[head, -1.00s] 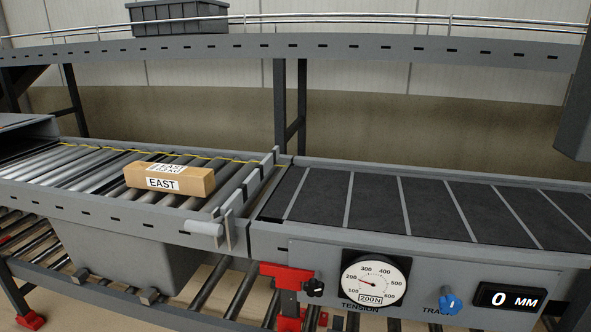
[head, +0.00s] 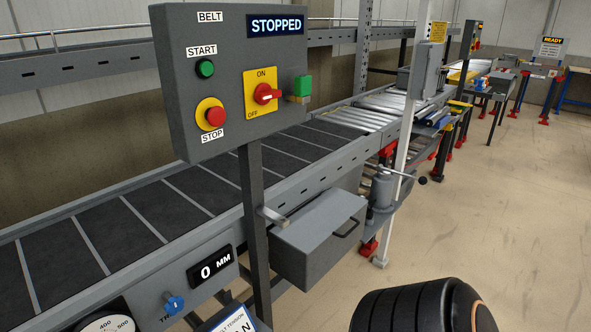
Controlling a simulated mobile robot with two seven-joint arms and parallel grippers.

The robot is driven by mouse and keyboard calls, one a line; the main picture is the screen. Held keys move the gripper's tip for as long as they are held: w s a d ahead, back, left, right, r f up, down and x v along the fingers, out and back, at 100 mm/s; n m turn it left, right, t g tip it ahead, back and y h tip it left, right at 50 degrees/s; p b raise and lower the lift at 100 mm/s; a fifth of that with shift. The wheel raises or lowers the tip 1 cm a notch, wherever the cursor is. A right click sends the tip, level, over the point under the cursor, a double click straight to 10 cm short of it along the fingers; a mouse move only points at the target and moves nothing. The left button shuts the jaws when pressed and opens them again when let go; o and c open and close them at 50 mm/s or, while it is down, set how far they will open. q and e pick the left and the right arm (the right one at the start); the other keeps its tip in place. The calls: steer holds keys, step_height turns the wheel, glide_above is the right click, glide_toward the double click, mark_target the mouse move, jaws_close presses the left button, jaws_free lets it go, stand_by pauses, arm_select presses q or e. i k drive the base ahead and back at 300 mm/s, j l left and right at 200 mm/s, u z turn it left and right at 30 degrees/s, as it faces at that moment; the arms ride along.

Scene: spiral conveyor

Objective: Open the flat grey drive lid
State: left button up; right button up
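The flat grey drive lid (head: 322,219) is the top of a grey box (head: 305,262) on the near side of the belt conveyor, just right of the control post. It looks shut. A thin dark handle (head: 347,228) shows at its near right edge. A light metal lever (head: 273,215) sticks out at its left, close to the post. Neither of my grippers is in view. A black rounded part of my own arm shows at the bottom, below and right of the box, apart from it.
A control panel (head: 180,100) stands in front of the belt, reading STOPPED (head: 276,26). Its red rotary switch (head: 265,94) sits on a yellow plate, with a green block (head: 302,86) beside it. A white post (head: 408,140) and grey crank unit (head: 382,190) stand right. Floor at right is clear.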

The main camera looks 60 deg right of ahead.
mark_target(308, 228)
steer(key=z, duration=2.35)
